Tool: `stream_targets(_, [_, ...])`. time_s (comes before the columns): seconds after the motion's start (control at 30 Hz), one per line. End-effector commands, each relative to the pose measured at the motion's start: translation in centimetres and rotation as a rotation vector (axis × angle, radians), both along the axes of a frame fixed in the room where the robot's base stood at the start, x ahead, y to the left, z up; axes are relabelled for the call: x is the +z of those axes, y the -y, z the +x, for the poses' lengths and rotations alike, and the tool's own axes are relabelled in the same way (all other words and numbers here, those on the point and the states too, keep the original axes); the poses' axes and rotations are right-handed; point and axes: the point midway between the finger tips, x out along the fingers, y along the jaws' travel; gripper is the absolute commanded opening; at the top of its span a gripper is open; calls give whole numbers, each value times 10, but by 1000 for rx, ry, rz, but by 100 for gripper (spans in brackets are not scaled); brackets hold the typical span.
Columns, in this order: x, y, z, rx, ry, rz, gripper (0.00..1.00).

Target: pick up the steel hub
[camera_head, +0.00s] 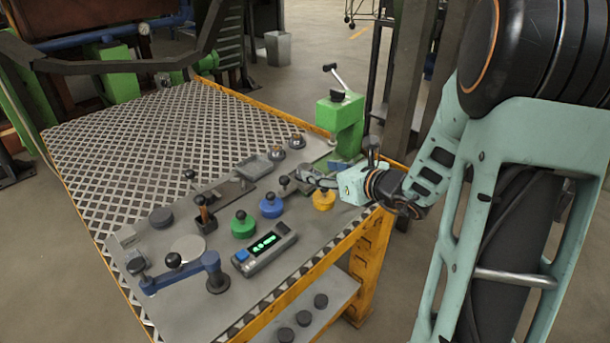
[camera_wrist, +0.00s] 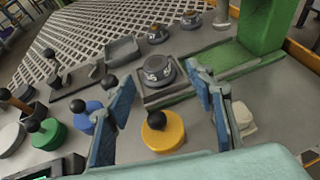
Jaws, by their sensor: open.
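What looks like the steel hub (camera_wrist: 157,70) is a round grey metal piece seated in a square dark holder on the bench, in the wrist view. Nothing is held. Two similar round pieces with brass-coloured centres, one (camera_wrist: 157,34) and another (camera_wrist: 192,19), sit farther back.
A green press (camera_head: 340,118) stands behind my gripper. Yellow (camera_head: 323,200), blue (camera_head: 271,206) and green (camera_head: 243,224) knobbed pieces stand close by. A grey tray (camera_head: 254,167) lies left of the holder. A digital readout box (camera_head: 264,250) is in front. Open grating (camera_head: 150,125) fills the back left.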

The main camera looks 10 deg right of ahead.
Motion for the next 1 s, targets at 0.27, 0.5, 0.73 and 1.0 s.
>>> stream_targets(0.27, [-9, -12, 16, 4, 0, -1, 49])
stream_targets(0.5, [-22, -27, 44, 4, -1, -1, 49])
stream_targets(0.73, [-21, -28, 47, 1, 0, -2, 49])
stream_targets(1.0, [-22, -28, 46, 2, 0, -2, 22])
